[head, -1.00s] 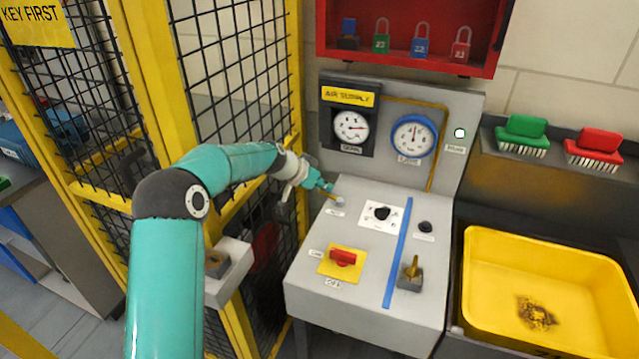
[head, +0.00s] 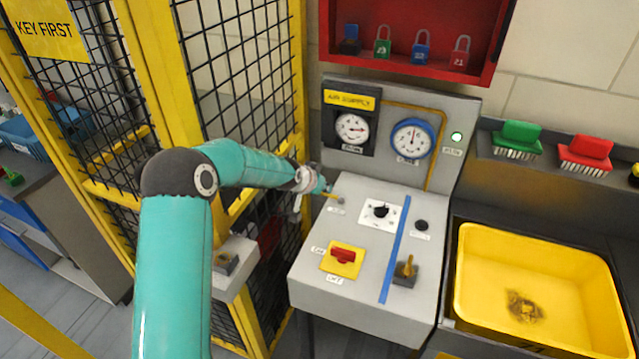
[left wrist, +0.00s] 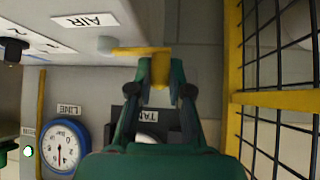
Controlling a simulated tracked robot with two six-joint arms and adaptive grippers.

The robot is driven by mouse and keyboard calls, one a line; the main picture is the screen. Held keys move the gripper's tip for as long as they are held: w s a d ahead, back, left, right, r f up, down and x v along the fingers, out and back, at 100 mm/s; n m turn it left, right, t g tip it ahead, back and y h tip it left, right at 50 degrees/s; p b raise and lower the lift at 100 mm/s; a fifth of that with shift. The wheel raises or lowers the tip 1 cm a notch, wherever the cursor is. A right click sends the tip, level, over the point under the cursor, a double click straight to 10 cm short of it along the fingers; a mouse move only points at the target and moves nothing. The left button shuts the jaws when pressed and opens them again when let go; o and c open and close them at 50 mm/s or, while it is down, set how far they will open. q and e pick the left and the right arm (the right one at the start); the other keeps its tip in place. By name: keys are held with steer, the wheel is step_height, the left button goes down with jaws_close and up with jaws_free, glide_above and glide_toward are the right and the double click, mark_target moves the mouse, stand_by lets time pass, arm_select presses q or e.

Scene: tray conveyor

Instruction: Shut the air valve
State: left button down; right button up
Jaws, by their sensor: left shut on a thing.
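The air valve's yellow lever (left wrist: 138,50) shows in the left wrist view, running from a grey round pivot (left wrist: 106,44) beside the AIR label (left wrist: 85,20). My left gripper (left wrist: 160,75) is shut on the outer end of this lever. In the head view my left gripper (head: 322,189) is at the back left of the grey panel. The lever (head: 331,196) shows there as a small yellow strip, pointing left from its pivot toward the fence. The gripper hides part of it. My right gripper is not in view.
The yellow mesh fence (head: 247,205) stands close left of the gripper. Two gauges (head: 411,138) are on the upright board behind. A red switch (head: 343,255), black knob (head: 381,211) and brass lever (head: 405,269) are on the panel. A yellow tub (head: 535,285) stands right.

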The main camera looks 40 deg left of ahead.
arm_select(q)
steer(key=c, duration=1.1)
jaws_free()
steer(key=v, duration=1.2)
steer(key=shift+f, duration=0.1)
